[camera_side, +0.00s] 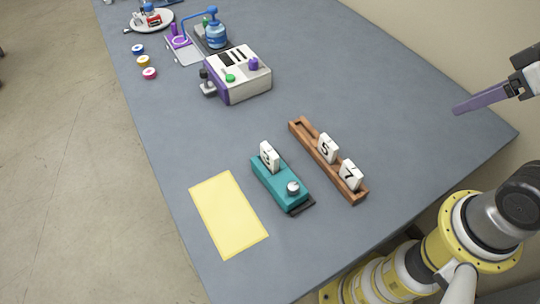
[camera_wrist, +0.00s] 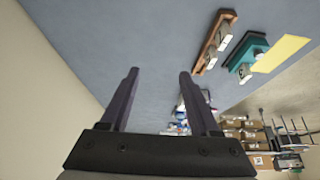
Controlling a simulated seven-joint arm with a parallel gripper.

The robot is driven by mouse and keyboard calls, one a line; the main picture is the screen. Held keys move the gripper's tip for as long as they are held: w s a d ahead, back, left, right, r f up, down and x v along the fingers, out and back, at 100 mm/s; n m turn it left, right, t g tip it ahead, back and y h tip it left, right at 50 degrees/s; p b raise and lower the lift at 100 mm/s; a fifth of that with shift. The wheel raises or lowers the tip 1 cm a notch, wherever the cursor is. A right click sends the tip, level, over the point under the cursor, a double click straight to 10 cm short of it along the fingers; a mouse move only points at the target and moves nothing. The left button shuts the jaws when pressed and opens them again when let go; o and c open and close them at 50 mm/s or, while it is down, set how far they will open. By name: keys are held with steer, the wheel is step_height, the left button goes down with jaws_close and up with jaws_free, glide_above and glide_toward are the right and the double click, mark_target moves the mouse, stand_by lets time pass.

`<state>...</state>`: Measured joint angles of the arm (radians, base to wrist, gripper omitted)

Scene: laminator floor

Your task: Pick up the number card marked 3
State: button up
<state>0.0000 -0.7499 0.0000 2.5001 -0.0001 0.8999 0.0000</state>
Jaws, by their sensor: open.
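A white number card (camera_side: 268,156) stands upright in the far end of a teal block (camera_side: 274,178) with a silver knob. Its numeral looks like a 3 but is small and partly unclear. The card also shows in the wrist view (camera_wrist: 244,70), at the upper right. White cards marked 5 (camera_side: 327,148) and 7 (camera_side: 350,176) stand in a brown wooden rack (camera_side: 312,141) to the right of the teal block. My gripper (camera_side: 458,109) is at the right, above the table and well apart from the cards. Its purple fingers (camera_wrist: 158,72) are spread with nothing between them.
A yellow sheet (camera_side: 228,214) lies left of the teal block. A white and purple machine (camera_side: 240,78) stands farther back, with a blue press (camera_side: 215,36), small coloured discs (camera_side: 144,61) and a plate (camera_side: 152,21) beyond. The table right of the rack is clear.

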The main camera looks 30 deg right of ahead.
steer(key=o, duration=0.6)
steer(key=shift+c, duration=0.2)
